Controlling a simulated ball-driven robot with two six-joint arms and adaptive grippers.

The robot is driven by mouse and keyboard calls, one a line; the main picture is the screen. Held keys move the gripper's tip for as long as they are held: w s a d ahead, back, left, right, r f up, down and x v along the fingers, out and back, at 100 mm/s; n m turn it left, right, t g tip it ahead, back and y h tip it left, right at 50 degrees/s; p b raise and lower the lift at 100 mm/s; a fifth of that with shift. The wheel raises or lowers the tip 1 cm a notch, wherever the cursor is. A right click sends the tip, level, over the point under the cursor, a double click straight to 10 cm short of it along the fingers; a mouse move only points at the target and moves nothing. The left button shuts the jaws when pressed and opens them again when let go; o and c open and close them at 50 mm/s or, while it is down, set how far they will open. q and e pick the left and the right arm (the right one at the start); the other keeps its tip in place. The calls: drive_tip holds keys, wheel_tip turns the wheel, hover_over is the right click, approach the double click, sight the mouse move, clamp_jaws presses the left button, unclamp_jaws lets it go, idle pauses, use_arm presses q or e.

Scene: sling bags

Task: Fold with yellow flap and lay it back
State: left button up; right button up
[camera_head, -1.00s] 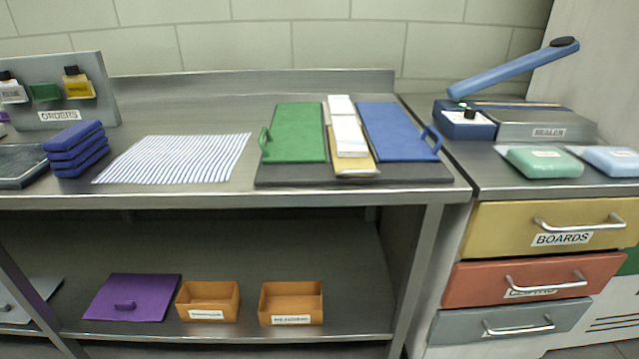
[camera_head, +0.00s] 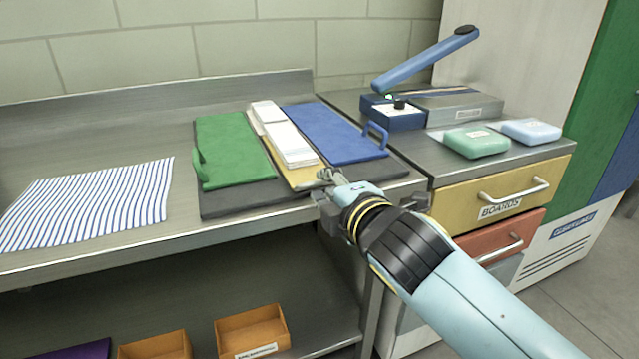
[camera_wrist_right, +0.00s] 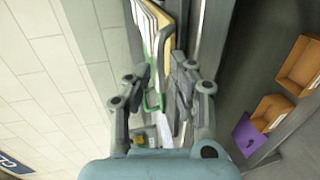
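The yellow flap (camera_head: 304,174) lies flat in the middle of a dark folding board (camera_head: 245,202) on the steel bench. White folded material (camera_head: 289,145) lies on it and hides most of it. The green flap (camera_head: 231,150) lies to its left and the blue flap (camera_head: 335,134) to its right, both with handles. My right gripper (camera_head: 328,178) is at the near end of the yellow flap, close to its edge; I cannot tell whether it touches. My left gripper is not in view.
A striped cloth (camera_head: 88,205) lies on the bench to the left. A sealer (camera_head: 452,105) with a raised blue arm and two wrapped packs, green (camera_head: 476,142) and blue (camera_head: 531,130), stand right. Below are drawers (camera_head: 500,200) and orange bins (camera_head: 252,330).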

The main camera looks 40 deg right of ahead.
drive_tip(key=shift+x, duration=1.4)
drive_tip(key=shift+s, duration=0.1)
clamp_jaws()
